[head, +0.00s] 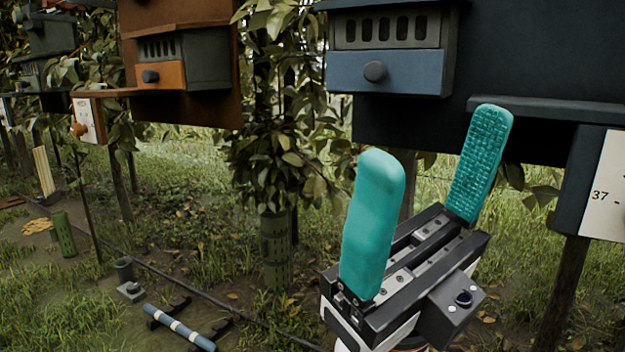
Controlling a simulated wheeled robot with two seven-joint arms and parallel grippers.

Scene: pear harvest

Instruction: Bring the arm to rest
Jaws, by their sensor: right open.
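My right gripper (438,182) is in the lower right of the head view, with its two teal fingers pointing up. The fingers stand wide apart with nothing between them, so it is open and empty. It is in front of the dark blue station and below its blue drawer. The rest of the right arm is mostly out of view below. My left gripper is not in view. No pear can be made out in this view.
A dark blue box with a blue drawer (386,72) hangs behind the gripper. A white panel marked 37 (606,190) is at the right edge. An orange-fronted box (163,76) hangs at upper left.

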